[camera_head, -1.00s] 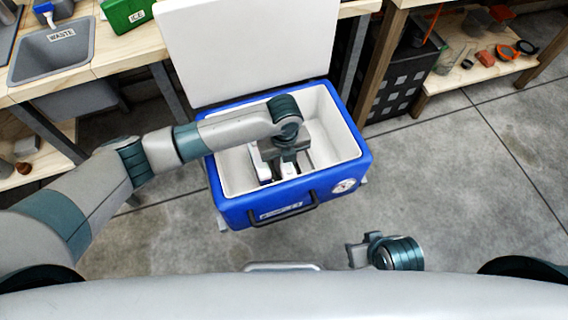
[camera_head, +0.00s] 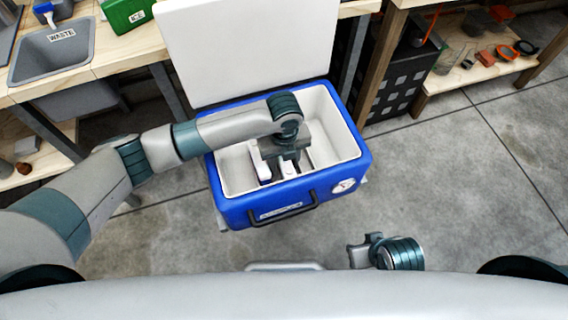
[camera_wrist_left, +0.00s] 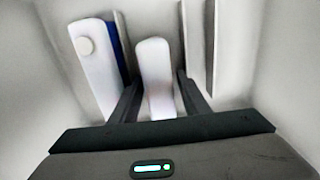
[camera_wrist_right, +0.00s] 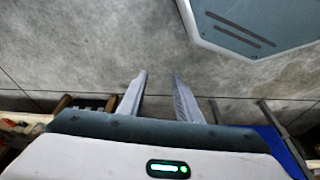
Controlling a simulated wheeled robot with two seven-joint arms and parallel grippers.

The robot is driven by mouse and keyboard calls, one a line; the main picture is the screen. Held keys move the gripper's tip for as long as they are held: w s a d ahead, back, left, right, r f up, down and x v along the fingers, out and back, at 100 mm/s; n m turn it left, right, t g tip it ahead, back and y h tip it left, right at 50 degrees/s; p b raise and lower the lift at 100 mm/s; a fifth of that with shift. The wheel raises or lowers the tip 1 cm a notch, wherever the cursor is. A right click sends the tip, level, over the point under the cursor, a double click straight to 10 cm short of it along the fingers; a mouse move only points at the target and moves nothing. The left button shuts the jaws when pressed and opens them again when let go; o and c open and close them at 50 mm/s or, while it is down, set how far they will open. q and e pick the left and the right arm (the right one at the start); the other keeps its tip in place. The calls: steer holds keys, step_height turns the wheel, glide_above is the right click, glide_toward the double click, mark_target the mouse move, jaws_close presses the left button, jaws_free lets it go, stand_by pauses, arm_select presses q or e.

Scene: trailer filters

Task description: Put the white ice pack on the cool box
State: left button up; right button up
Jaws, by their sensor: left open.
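The blue cool box (camera_head: 235,213) stands on the floor with its white lid (camera_head: 245,50) raised at the back. My left gripper (camera_head: 285,172) reaches down inside it. In the left wrist view its fingers (camera_wrist_left: 158,90) are open and apart, on either side of a white rounded block (camera_wrist_left: 155,70), which looks like an ice pack; I cannot tell whether they touch it. A second white piece (camera_wrist_left: 94,65) with a round cap and a blue strip beside it stands to the left. My right gripper (camera_head: 358,252) is empty over the floor, its fingers (camera_wrist_right: 160,85) open.
Thin upright dividers (camera_wrist_left: 209,45) stand inside the box beside the fingers. A workbench with a grey waste sink (camera_head: 52,55) and a green ice bin (camera_head: 127,14) is behind left. A low shelf (camera_head: 465,75) is behind right. The floor at right is clear.

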arm_select(q)
step_height(320, 180, up, 6)
steer(key=shift+f+p, duration=0.1)
steer(key=shift+p, duration=0.2)
step_height(320, 180, up, 4)
steer(key=shift+f, duration=0.1)
steer(key=shift+r, duration=0.8)
arm_select(e)
steer(key=shift+d+f, duration=0.4)
steer(key=shift+f, duration=0.45)
arm_select(q)
steer(key=shift+p, duration=0.3)
arm_select(e)
steer(key=shift+s+a+g, duration=0.1)
steer(key=shift+s+g, duration=0.05)
steer(key=shift+g, duration=0.15)
